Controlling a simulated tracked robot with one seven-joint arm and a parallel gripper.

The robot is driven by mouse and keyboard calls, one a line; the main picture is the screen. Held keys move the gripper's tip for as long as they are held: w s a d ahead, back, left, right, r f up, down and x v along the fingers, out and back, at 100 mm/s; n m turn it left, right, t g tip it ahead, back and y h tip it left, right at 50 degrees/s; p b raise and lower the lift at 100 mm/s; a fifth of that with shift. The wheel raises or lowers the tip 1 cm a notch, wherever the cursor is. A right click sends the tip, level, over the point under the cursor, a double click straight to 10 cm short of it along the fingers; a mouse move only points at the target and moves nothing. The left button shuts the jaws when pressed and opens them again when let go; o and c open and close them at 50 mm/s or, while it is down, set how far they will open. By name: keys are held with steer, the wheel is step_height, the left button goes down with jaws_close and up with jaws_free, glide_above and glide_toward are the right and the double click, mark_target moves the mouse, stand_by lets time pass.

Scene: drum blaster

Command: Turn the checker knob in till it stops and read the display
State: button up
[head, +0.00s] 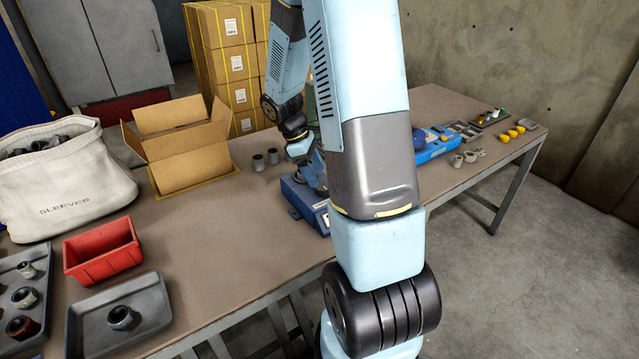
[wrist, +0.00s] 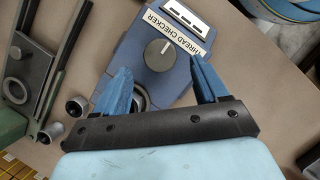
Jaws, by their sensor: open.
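The blue thread checker (head: 303,205) stands on the workbench, partly hidden behind my arm in the head view. In the wrist view its blue housing (wrist: 133,45) carries a THREAD CHECKER label (wrist: 176,31). The round grey checker knob (wrist: 159,55) has a pale pointer line. The display (wrist: 187,14) is a pale panel with dark windows at the top edge; I cannot make out a reading. My gripper (wrist: 160,66) is open, its blue fingers apart on either side of the knob in the picture. I see no contact. A round socket (wrist: 140,97) is partly hidden by the left finger.
Two grey sleeves (head: 265,160) stand left of the checker, near an open cardboard box (head: 183,165). A red bin (head: 103,250), a grey tray (head: 150,305) and a SLEEVES bag (head: 75,200) are at left. A blue device (head: 435,145) lies right of my arm.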

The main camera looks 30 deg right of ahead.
mark_target(322, 186)
steer(key=shift+x, duration=2.3)
steer(key=shift+c, duration=0.3)
steer(key=c, duration=0.9)
steer(key=shift+a, duration=0.2)
steer(key=shift+c, duration=0.4)
steer(key=shift+d, duration=0.1)
